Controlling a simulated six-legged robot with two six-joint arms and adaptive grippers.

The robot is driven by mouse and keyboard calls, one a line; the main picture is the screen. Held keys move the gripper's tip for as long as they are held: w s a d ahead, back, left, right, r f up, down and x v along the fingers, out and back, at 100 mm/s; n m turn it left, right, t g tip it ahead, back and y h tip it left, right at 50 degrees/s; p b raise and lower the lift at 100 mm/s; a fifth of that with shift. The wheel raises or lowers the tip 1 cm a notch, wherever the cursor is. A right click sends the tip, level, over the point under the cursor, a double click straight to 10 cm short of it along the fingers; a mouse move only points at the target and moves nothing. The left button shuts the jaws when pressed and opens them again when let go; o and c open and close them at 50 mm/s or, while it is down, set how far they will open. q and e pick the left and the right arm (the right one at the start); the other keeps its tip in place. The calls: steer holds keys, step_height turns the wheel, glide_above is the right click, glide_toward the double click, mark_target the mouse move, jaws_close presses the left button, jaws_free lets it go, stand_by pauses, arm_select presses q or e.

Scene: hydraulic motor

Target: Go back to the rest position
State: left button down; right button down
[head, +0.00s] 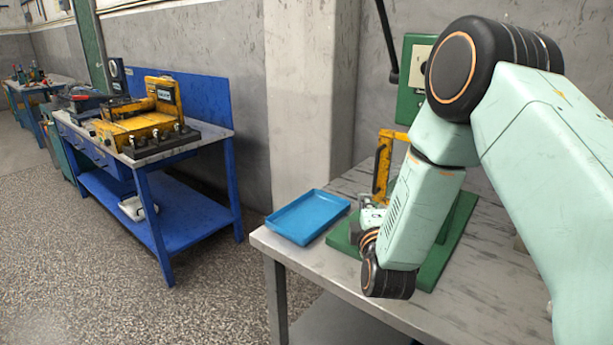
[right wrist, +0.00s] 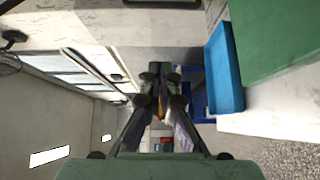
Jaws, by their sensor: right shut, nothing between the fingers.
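My right arm reaches in from the right of the head view and bends down over the grey table. My right gripper (head: 370,214) is mostly hidden behind its own wrist, above the green base plate (head: 436,262). In the right wrist view my right gripper (right wrist: 160,78) has its fingertips together, with nothing held between them. A yellow upright frame (head: 382,165) stands at the back of the green plate, partly covered by my arm. My left gripper is in neither view.
An empty blue tray (head: 307,217) lies left of the green plate, and shows in the right wrist view (right wrist: 223,70). The grey table (head: 345,262) is bare along its front. A blue workbench (head: 190,225) with a yellow machine (head: 150,115) stands left, across open floor.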

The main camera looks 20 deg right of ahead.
steer(key=s+a+f+m+g+y, duration=0.1)
steer(key=f+m, duration=0.1)
steer(key=f, duration=0.1)
steer(key=s+a+f+m+g+y, duration=0.1)
steer(key=f+m, duration=0.2)
steer(key=s+a+f+m+g+y, duration=0.1)
steer(key=s+a+f+m, duration=0.1)
steer(key=f, duration=0.1)
steer(key=shift+s+f+m+g, duration=0.1)
steer(key=shift+f+m+g, duration=0.2)
steer(key=shift+f+g, duration=0.1)
steer(key=s+a+f+m+g+y, duration=0.3)
steer(key=s+a+f+m+g, duration=0.15)
steer(key=s+f, duration=0.6)
steer(key=s+a+f+m+g+b, duration=0.1)
steer(key=s+f+g, duration=0.3)
steer(key=s, duration=0.9)
steer(key=s+a+f+m+g, duration=0.1)
steer(key=s+a+f+g, duration=0.2)
steer(key=s, duration=0.9)
step_height(320, 180, down, 3)
steer(key=shift+s+f+g+y+b, duration=0.2)
steer(key=shift+s+g+y+b, duration=0.2)
steer(key=shift+g, duration=0.25)
